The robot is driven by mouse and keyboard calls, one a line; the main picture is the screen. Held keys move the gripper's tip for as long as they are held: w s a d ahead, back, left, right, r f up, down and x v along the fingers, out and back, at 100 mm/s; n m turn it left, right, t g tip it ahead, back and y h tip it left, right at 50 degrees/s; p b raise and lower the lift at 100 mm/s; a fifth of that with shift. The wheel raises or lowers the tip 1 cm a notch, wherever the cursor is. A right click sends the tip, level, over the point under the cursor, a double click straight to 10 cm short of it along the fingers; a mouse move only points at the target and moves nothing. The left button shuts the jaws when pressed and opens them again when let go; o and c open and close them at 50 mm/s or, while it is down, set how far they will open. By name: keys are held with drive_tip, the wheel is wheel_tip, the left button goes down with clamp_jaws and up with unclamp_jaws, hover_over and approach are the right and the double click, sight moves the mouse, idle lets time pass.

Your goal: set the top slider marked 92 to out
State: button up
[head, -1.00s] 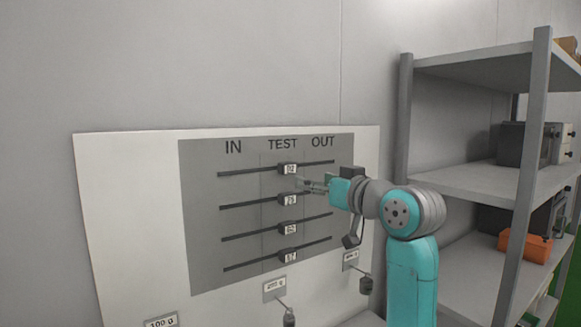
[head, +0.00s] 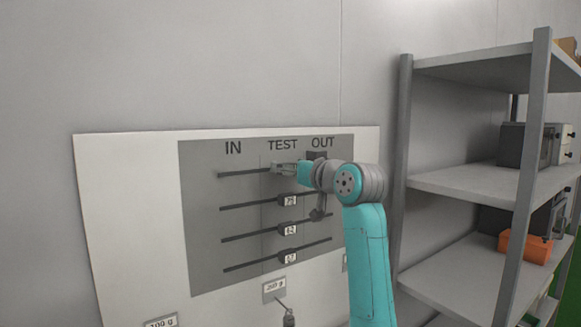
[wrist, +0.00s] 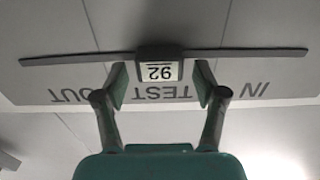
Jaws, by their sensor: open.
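The top slider marked 92 (wrist: 160,72) is a dark block with a white label on a dark horizontal rail (wrist: 250,53). It sits at the middle of the rail, by the word TEST. The wrist view is upside down, so OUT reads at its left and IN at its right. My gripper (wrist: 161,84) is open, with one finger on each side of the slider's label; I cannot tell whether either finger touches it. In the head view my gripper (head: 284,168) covers the slider, and the top rail (head: 243,174) shows to its left.
Below, several more sliders, including one marked 79 (head: 285,199), sit at TEST on the grey panel (head: 205,262). Weight labels such as 200 g (head: 274,286) are lower on the white board (head: 120,230). A metal shelf rack (head: 470,185) stands at the right.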

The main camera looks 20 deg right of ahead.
drive_tip(key=shift+w, duration=0.15)
clamp_jaws()
drive_tip(key=w+d, duration=0.4)
drive_tip(key=d, duration=0.8)
drive_tip(key=shift+d, duration=0.3)
drive_tip(key=shift+r, duration=0.1)
unclamp_jaws()
drive_tip(key=shift+w+d, duration=0.1)
drive_tip(key=v, duration=1.2)
